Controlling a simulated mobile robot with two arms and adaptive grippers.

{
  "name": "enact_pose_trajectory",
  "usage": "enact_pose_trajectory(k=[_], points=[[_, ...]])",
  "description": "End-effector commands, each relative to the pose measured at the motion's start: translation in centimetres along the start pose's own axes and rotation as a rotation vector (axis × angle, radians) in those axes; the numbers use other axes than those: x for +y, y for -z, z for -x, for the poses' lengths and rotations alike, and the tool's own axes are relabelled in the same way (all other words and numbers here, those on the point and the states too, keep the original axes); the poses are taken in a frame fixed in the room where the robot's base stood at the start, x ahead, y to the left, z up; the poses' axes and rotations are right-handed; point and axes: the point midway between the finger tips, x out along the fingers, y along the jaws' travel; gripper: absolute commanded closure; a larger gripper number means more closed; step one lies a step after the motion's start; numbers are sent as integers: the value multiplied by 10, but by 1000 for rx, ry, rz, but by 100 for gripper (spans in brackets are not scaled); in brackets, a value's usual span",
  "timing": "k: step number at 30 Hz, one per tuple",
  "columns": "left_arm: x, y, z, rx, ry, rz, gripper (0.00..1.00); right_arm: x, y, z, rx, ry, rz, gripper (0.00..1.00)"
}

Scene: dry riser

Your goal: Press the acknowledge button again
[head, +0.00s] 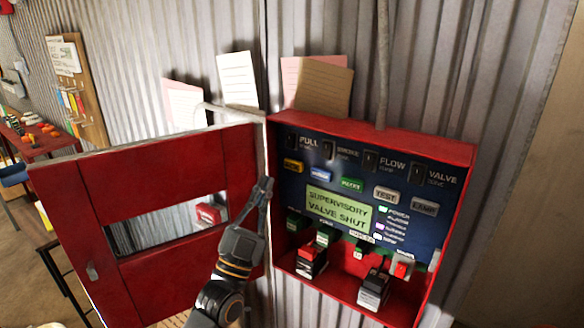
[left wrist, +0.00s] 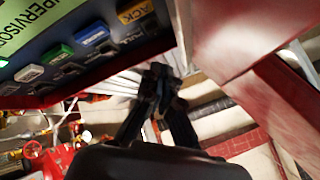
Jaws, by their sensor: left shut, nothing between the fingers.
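The yellow acknowledge button (head: 293,166) is at the upper left of the blue panel (head: 437,222) inside the open red cabinet. In the left wrist view the button, marked ACK (left wrist: 135,12), shows at the top edge. My left gripper (head: 266,188) is shut and empty. In the head view its tips are below and left of the button, over the cabinet's left edge. In the left wrist view the fingertips (left wrist: 158,72) are together, apart from the button. My right gripper is not in view.
A blue button (head: 321,174), a green button (head: 352,184) and white buttons continue the row. The display (head: 338,208) reads SUPERVISORY VALVE SHUT. The open red door (head: 180,160) stands left of the cabinet. Black batteries (head: 312,262) sit at the cabinet's bottom.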

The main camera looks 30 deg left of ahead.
Motion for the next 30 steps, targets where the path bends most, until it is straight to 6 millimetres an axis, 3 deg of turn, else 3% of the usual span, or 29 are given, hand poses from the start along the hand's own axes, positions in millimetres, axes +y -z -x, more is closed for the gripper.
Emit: enact_pose_trajectory(k=[13, 30], points=[[26, -26, -36, 1, 1, 0, 100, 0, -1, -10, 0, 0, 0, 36], [29, -29, -39, -1, 0, 0, 100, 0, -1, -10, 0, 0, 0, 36]])
